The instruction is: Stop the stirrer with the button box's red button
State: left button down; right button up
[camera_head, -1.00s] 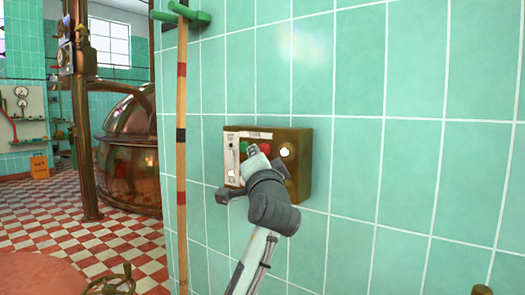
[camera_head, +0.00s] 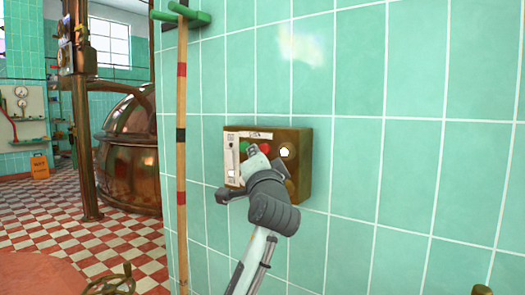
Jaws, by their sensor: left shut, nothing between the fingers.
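The button box (camera_head: 301,176) is a brown box on the green tiled wall, with a pale label plate on its left side. The red button (camera_head: 266,148) shows just above and right of my fingertips, and a green button (camera_head: 243,146) is to its left. A lit white lamp (camera_head: 284,152) is on the right of the face. My left gripper (camera_head: 253,151) is shut and empty, its tip in front of the box face just below the red button. I cannot tell whether it touches. It hides the lower middle of the box. My right gripper is not in view.
A wooden pole (camera_head: 181,160) with coloured bands hangs from a green bracket (camera_head: 190,15) left of the box. A copper kettle (camera_head: 130,150) stands behind on the chequered floor (camera_head: 70,228). The wall right of the box is bare. A wheel-like handle (camera_head: 110,284) is at the bottom left.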

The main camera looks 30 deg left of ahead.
pick_arm(q)
jog(key=shift+w, duration=0.1)
jog(key=shift+w, duration=0.35)
jog(key=shift+w+p, duration=0.3)
jog(key=shift+w, duration=0.15)
dwell(0.5)
jog(key=shift+s, duration=0.15)
jog(key=shift+s+p, duration=0.3)
jog(key=shift+s, duration=0.45)
jog(key=s+p, duration=0.1)
jog(key=s, duration=0.4)
jog(key=shift+a, duration=0.2)
dwell(0.9)
